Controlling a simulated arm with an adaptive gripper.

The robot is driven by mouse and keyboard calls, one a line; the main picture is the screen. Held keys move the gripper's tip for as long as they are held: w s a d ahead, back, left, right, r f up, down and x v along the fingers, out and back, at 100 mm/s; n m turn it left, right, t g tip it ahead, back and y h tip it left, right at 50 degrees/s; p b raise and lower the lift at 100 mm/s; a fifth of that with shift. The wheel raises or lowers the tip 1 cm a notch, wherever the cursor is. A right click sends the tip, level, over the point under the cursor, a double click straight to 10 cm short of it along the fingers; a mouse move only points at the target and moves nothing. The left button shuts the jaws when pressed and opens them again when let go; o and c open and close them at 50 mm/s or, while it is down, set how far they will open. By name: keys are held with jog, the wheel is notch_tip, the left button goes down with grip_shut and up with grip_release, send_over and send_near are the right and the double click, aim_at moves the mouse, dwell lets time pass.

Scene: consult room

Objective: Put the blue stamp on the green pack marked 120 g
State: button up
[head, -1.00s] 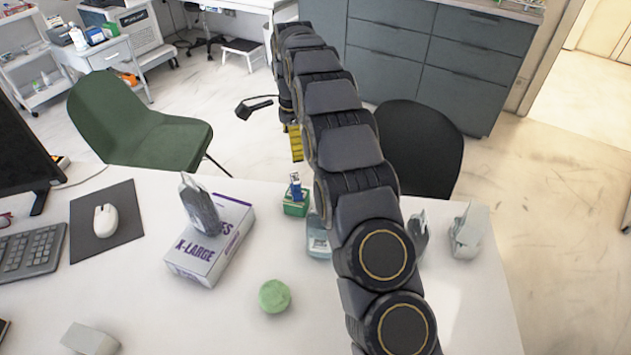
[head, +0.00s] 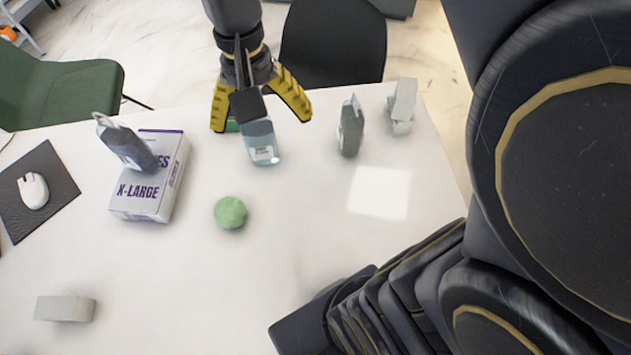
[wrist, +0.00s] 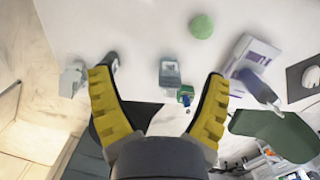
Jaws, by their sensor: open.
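The green pack (head: 232,126) shows only as a sliver behind my gripper in the head view. In the wrist view the green pack (wrist: 185,91) appears right of a clear bottle, with the small blue stamp (wrist: 187,101) on or against it. The stamp is hidden in the head view now; earlier it stood upright on the pack. No 120 g mark is readable. My gripper (head: 262,124) is open and empty, pointing down, its yellow fingers spread at the table's far edge around or above the bottle (head: 263,148). It also shows in the wrist view (wrist: 158,75).
A glove box (head: 135,197) marked X-LARGE carries a grey pouch (head: 127,147). A round green item (head: 230,212) lies nearby. Another grey pouch (head: 351,128) and a pale object (head: 402,105) stand right. A grey block (head: 65,309) lies front left. The table's front middle is clear.

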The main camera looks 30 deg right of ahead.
jog(key=s+f+n, duration=0.2)
jog(key=s+n, duration=0.2)
jog(key=s, duration=0.9)
jog(key=shift+d+n, duration=0.2)
jog(key=shift+n, duration=0.2)
